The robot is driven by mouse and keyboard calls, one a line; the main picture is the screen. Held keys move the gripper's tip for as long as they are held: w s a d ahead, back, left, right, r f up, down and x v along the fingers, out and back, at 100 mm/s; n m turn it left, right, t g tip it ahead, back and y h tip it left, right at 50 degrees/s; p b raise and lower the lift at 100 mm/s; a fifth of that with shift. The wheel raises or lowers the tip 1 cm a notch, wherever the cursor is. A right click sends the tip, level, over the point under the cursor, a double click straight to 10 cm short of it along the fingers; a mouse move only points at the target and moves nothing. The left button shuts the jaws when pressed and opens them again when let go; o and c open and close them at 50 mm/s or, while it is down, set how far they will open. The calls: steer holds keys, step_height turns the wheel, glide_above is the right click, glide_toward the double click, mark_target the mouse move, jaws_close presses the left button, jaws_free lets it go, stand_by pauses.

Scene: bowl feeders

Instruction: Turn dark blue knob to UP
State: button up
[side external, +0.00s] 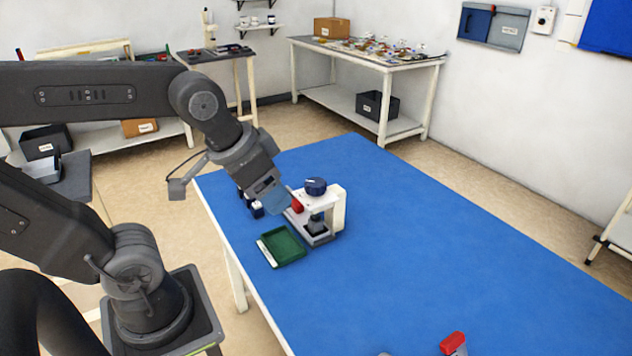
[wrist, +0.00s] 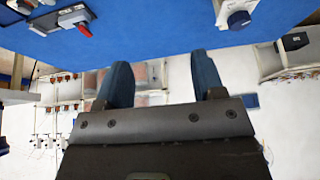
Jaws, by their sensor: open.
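The dark blue knob (side external: 315,186) sits on top of a small white and grey device (side external: 338,207) on the blue table. A pale mark shows on the knob's top, but it is too small to read its direction. In the wrist view a dark blue round knob (wrist: 238,19) on a white mount shows at the top right, beyond my fingers. My gripper (side external: 277,203) is tilted down and appears left of the knob in the side view. In the wrist view its two blue fingers (wrist: 161,68) are spread, with nothing between them.
A red part (side external: 297,206) is beside the device, close to my fingers. A green tray (side external: 283,247) lies in front. Another red-topped item (side external: 453,343) is at the table's near edge. The table's right side is clear.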

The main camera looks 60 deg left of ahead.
steer(key=o, duration=0.4)
steer(key=w+a+g, duration=0.1)
steer(key=w+a, duration=0.1)
steer(key=w, duration=0.1)
steer(key=w+a+r, duration=0.1)
steer(key=w+a, duration=0.1)
steer(key=w, duration=0.2)
steer(key=w+a+r+g, duration=0.1)
steer(key=w+a, duration=0.2)
steer(key=w, duration=0.1)
steer(key=shift+m+g, duration=0.3)
steer(key=shift+m, duration=0.1)
steer(key=shift+c, duration=0.2)
steer(key=m+g, duration=0.1)
steer(key=g, duration=0.2)
glide_toward(316, 182)
step_height(316, 182, down, 10)
steer(key=shift+s+a+r, duration=0.1)
steer(key=shift+a, duration=0.1)
steer(key=shift+c, duration=0.2)
steer(key=c, duration=0.9)
